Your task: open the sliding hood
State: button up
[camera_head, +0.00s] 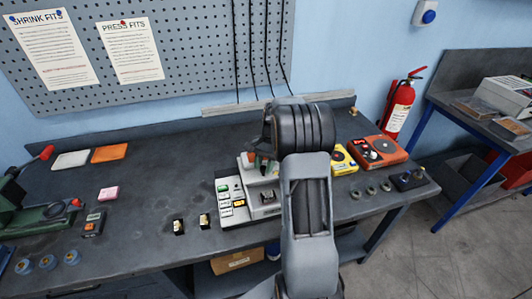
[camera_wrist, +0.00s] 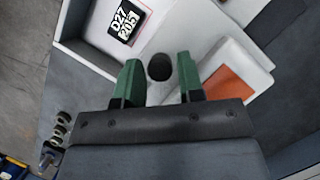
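A light grey bench device (camera_head: 262,198) stands at the middle of the bench, partly hidden by my arm. I cannot tell clearly which part of it is the sliding hood. In the wrist view its pale housing (camera_wrist: 208,42) carries a dark round spot (camera_wrist: 159,67), either a knob or a hole. An orange patch (camera_wrist: 230,88) and a black label reading "D27 205" (camera_wrist: 124,22) also show there. My gripper (camera_wrist: 158,78) has green fingers, held apart, one on each side of the dark round spot. Nothing shows between them touching both. In the head view the fingers are mostly hidden.
A panel with lit labels (camera_head: 231,200) adjoins the device at left. Yellow (camera_head: 343,161) and orange (camera_head: 377,152) units and several small round parts stand to the right. Two small dark blocks (camera_head: 191,224) lie left. The left-middle bench (camera_head: 150,190) is largely clear.

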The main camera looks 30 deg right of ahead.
jog(key=v, duration=1.3)
jog(key=shift+r+b, duration=0.15)
jog(key=shift+b, duration=0.2)
notch_tip(320, 180, down, 5)
jog(key=s+n+t+h, duration=0.1)
jog(key=n, duration=0.2)
jog(key=s+a+r+n+t+h, duration=0.3)
jog(key=s+a+n, duration=0.6)
jog(key=s+a, duration=0.9)
jog(key=a+r+t, duration=0.1)
jog(key=a+t, duration=0.1)
jog(key=shift+t, duration=0.4)
jog(key=shift+d, duration=0.1)
